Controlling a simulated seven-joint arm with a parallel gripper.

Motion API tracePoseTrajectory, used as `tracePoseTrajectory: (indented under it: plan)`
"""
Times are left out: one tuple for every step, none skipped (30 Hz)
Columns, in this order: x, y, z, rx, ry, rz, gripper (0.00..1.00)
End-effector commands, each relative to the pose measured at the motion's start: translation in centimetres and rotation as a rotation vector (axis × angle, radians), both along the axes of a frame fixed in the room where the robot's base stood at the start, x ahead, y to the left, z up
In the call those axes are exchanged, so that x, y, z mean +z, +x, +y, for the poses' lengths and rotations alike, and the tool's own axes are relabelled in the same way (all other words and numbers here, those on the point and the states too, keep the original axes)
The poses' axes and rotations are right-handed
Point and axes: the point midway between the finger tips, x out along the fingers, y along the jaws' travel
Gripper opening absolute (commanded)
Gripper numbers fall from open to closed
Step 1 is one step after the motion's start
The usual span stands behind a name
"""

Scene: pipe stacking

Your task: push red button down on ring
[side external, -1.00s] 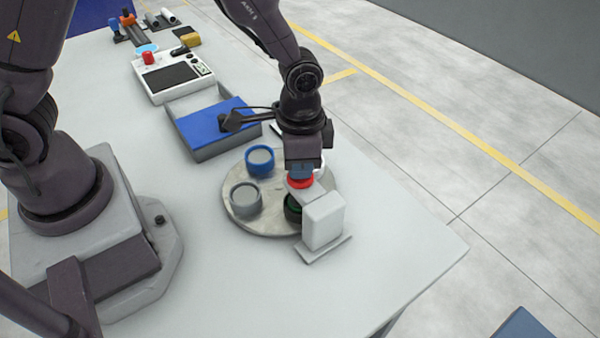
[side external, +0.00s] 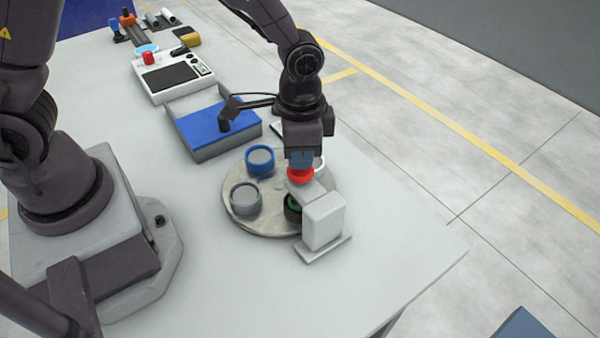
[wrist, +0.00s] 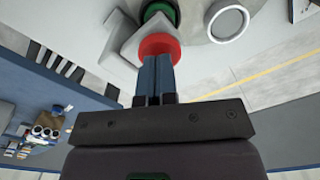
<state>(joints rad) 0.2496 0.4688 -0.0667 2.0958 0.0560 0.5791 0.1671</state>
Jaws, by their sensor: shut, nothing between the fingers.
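The red button (side external: 300,175) sits on top of the white press (side external: 323,220), whose arm reaches over the round turntable (side external: 268,222). A green ring (side external: 293,205) in a dark holder is under the press arm, partly hidden by it. My gripper (side external: 301,162) is shut and empty, pointing down just above the red button. In the wrist view the blue fingertips (wrist: 158,62) are together at the edge of the red button (wrist: 160,46); I cannot tell if they touch it. The green ring (wrist: 160,12) shows beyond the button.
The turntable also holds a blue ring (side external: 260,160), a grey ring (side external: 246,198) and a white ring (wrist: 228,23). A grey box with a blue lid (side external: 218,122) and a control panel (side external: 172,77) stand farther back. The table front is clear.

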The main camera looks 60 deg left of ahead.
Motion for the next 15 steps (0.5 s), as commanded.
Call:
tracePoseTrajectory:
  plan:
    - [0.5, 0.1, 0.0, 0.0, -0.001, -0.004, 0.0]
    - [0.7, 0.1, 0.0, 0.0, -0.001, -0.004, 0.0]
    - [1.0, 0.1, 0.0, 0.0, -0.001, -0.003, 0.0]
    - [1.3, 0.1, 0.0, 0.0, -0.001, -0.003, 0.0]
    - [1.5, 0.1, 0.0, 0.0, -0.001, -0.003, 0.0]
    - [1.9, 0.1, 0.0, 0.0, -0.001, -0.004, 0.0]
    - [2.1, 0.1, 0.0, 0.0, -0.001, -0.003, 0.0]
    - [2.3, 0.0, 0.0, 0.0, -0.001, -0.003, 0.0]
    - [2.7, 0.1, 0.0, 0.0, -0.002, -0.003, 0.0]
    - [2.9, 0.1, 0.0, 0.0, -0.001, -0.004, 0.0]
    - [3.2, 0.1, 0.0, 0.0, -0.002, -0.003, 0.0]
    - [3.5, 0.1, 0.0, 0.0, -0.002, -0.003, 0.0]
    - [3.7, 0.1, 0.0, 0.0, -0.002, -0.003, 0.0]
    - [3.8, 0.1, 0.0, 0.0, -0.001, -0.003, 0.0]
    - [4.1, 0.0, 0.0, 0.0, -0.001, -0.003, 0.0]
